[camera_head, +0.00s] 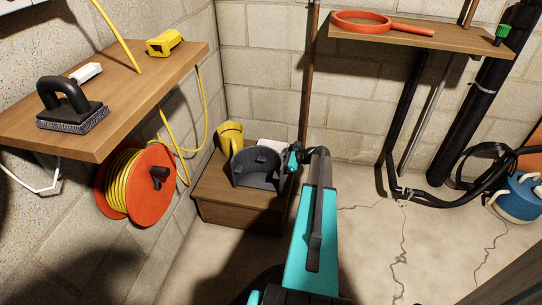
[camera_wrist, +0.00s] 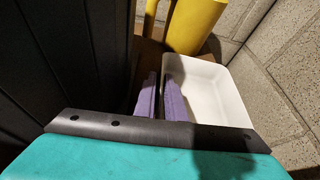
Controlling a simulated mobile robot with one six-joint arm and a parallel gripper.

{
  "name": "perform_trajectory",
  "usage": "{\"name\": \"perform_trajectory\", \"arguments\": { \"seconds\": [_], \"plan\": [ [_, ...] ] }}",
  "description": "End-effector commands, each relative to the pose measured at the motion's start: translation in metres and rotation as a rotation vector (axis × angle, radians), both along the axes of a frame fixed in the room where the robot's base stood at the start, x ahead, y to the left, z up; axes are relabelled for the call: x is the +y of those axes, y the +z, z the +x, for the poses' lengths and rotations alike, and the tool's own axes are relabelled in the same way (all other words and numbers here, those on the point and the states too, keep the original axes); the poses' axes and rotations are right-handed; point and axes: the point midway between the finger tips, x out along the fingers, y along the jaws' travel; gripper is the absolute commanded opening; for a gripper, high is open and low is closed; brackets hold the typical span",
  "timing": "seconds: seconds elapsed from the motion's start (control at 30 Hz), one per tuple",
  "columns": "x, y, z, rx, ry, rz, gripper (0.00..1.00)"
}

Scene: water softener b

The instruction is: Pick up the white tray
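The white tray (camera_wrist: 215,92) is shallow and open-topped, at the right of the wrist view. In the head view only part of the tray (camera_head: 273,144) shows, behind a dark grey container on a low wooden box. My gripper (camera_wrist: 162,76) has two purple fingers at the tray's left side. The right finger overlaps the tray's inside and the left finger is outside it. The gap between them is narrow; I cannot tell whether the tray's wall is pinched there. In the head view the fingers are hidden.
A yellow jug (camera_head: 231,138) stands beside the tray on the wooden box (camera_head: 240,216). The dark grey container (camera_head: 257,170) stands in front of the tray. A block wall rises close behind. An orange cable reel (camera_head: 128,185) hangs at left under a wooden shelf (camera_head: 140,95).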

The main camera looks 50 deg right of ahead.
Motion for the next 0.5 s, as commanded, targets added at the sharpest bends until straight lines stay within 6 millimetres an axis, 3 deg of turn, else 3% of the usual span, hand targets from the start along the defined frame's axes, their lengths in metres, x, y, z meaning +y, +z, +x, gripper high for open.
{"name": "perform_trajectory", "arguments": {
  "seconds": [0.5],
  "plan": [
    [0.0005,0.0036,0.0003,0.0,0.001,-0.001,0.0]
  ]
}}
